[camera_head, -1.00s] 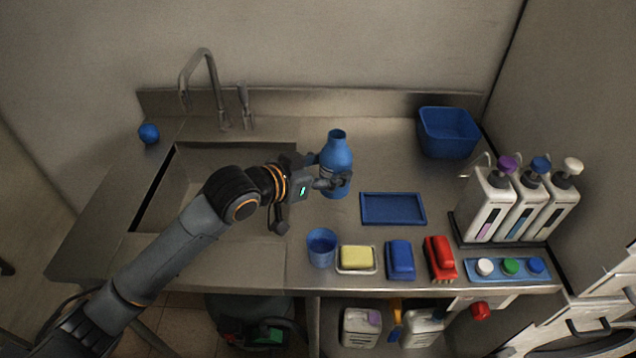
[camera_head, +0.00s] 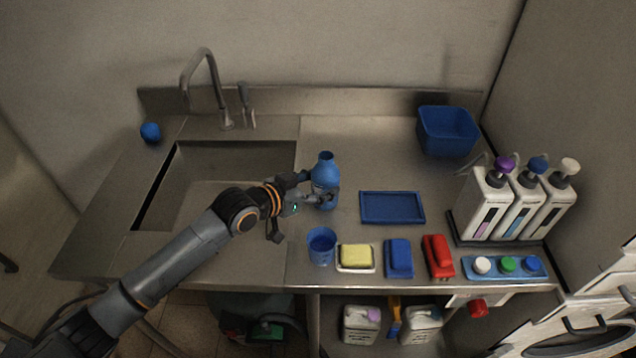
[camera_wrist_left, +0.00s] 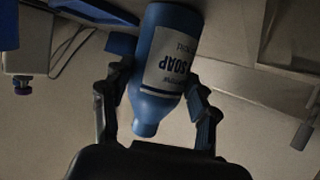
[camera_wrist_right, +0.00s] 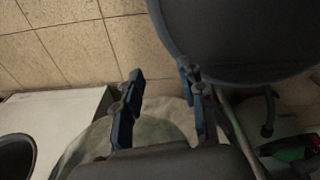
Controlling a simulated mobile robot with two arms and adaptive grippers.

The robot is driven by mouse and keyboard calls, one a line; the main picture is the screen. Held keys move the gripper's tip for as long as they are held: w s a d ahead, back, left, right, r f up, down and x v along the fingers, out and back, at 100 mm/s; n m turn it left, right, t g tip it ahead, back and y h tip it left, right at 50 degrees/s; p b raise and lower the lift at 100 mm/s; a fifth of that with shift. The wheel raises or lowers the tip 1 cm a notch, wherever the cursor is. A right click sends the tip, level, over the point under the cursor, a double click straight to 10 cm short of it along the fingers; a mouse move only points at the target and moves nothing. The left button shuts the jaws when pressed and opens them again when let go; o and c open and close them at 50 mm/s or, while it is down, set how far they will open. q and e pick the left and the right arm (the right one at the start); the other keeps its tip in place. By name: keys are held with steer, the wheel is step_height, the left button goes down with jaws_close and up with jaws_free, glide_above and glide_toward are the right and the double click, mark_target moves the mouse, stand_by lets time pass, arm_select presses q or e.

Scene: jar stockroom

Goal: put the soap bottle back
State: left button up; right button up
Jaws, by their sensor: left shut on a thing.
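The blue soap bottle (camera_head: 326,170) is upright at the middle of the steel counter, right of the sink. My left gripper (camera_head: 322,198) is shut on its body from the left. In the left wrist view the bottle (camera_wrist_left: 172,60) shows a white label reading SOAP, upside down in the picture, and sits between the two fingers (camera_wrist_left: 160,105). I cannot tell whether its base touches the counter. A blue tray (camera_head: 392,208) lies to its right, empty. My right gripper (camera_wrist_right: 160,105) shows only in the right wrist view, its fingers apart with nothing between them, over the floor area.
A blue cup (camera_head: 321,246), yellow sponge (camera_head: 356,256), blue sponge (camera_head: 398,258) and red brush (camera_head: 438,256) line the front edge. White dispensers (camera_head: 490,205) and a blue basin (camera_head: 447,131) stand right. The sink (camera_head: 215,185) is left. Bare counter lies behind the tray.

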arm_select(q)
steer(key=shift+f, duration=0.15)
steer(key=o, duration=1.3)
steer(key=shift+r, duration=0.25)
steer(key=shift+s+a, duration=0.2)
steer(key=b+v, duration=0.1)
steer(key=v, duration=1)
steer(key=shift+r, duration=0.2)
